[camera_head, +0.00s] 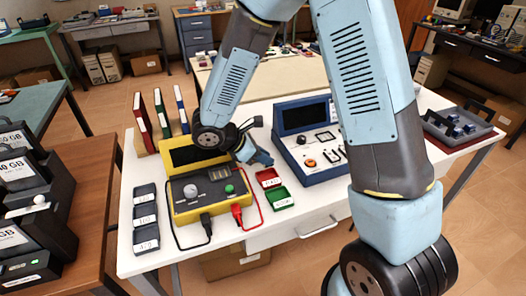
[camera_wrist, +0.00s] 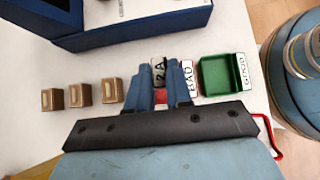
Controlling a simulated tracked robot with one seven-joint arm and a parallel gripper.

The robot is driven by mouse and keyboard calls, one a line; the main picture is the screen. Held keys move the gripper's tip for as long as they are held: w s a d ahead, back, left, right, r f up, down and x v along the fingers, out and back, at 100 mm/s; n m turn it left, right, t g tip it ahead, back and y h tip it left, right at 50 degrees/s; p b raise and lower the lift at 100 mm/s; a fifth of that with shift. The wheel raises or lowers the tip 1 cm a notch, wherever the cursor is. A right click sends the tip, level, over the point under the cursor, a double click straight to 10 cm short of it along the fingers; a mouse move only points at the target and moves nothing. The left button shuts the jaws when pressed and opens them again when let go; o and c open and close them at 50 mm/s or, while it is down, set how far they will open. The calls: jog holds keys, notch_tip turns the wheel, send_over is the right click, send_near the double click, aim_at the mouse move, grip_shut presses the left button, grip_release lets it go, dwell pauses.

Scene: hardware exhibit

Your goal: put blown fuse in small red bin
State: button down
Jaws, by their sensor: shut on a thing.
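My gripper (camera_head: 261,157) points down close to the red bin. In the wrist view my gripper (camera_wrist: 161,78) is shut on a small fuse (camera_wrist: 159,70) with a white face marked 2A. The fuse appears over or beside the red bin; its exact height is unclear. The fuse is not distinct in the head view.
The green bin (camera_wrist: 221,74), labelled GOOD, stands beside the red one. Three small brown blocks (camera_wrist: 80,95) stand in a row to the left. A yellow tester (camera_head: 207,196) with red and black leads and a blue device (camera_head: 311,150) flank the bins.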

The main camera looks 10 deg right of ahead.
jog(key=shift+f, duration=2.3)
jog(key=shift+f, duration=0.4)
